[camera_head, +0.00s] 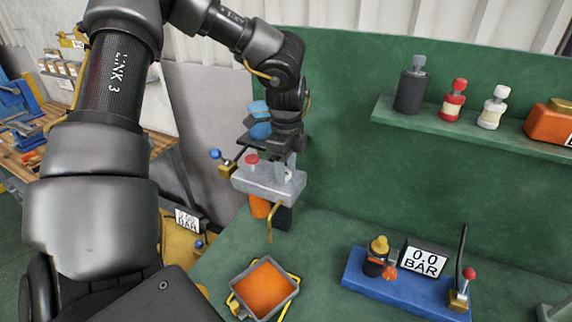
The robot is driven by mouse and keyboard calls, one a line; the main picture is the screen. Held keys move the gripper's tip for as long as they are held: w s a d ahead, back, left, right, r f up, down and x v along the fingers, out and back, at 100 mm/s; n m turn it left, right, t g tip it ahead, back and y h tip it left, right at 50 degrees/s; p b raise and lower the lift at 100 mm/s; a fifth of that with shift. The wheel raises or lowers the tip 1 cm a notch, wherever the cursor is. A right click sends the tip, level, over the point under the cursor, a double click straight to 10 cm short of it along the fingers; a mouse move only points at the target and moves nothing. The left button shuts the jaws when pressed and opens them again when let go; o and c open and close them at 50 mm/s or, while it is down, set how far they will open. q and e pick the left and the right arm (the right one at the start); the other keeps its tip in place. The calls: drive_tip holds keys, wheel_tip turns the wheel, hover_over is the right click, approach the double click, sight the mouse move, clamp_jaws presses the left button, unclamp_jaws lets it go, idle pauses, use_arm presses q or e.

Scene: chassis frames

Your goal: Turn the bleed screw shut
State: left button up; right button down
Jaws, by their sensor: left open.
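My left gripper (285,165) points down at the right part of a grey block (268,184); its fingers are open, and I cannot tell if they touch the block. On the block's top is a red knob (251,160), left of the fingers. At its left end is a brass fitting (228,170) with a blue-balled lever (215,154). A hooked yellow rod (270,222) hangs below it. I cannot tell which part is the bleed screw; the fingers may hide it. My right gripper is not in view.
A blue base (400,292) at right carries a "0.0 BAR" display (423,260), a yellow-topped knob (379,245) and a red-tipped lever (469,273). A tray with orange contents (290,279) stands in front. A green shelf (480,130) holds bottles. Bench space between tray and base is clear.

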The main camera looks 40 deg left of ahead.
use_arm(q)
drive_tip(key=shift+c, duration=0.8)
drive_tip(key=c, duration=0.8)
drive_tip(key=shift+f+m+b, duration=0.15)
drive_tip(key=shift+m+b, duration=0.25)
drive_tip(key=shift+b, duration=0.35)
drive_tip(key=shift+f+m+b, duration=0.1)
drive_tip(key=shift+m+b, duration=0.9)
drive_tip(key=shift+b, duration=0.25)
drive_tip(key=shift+m+b, duration=0.6)
drive_tip(key=shift+m, duration=0.4)
drive_tip(key=shift+m+b, duration=0.35)
drive_tip(key=shift+m, duration=0.45)
drive_tip(key=shift+r+m+b, duration=0.15)
drive_tip(key=shift+m+b, duration=0.05)
drive_tip(key=shift+m, duration=0.75)
drive_tip(key=shift+r+m+b, duration=0.1)
drive_tip(key=shift+m+b, duration=0.05)
drive_tip(key=shift+m, duration=0.8)
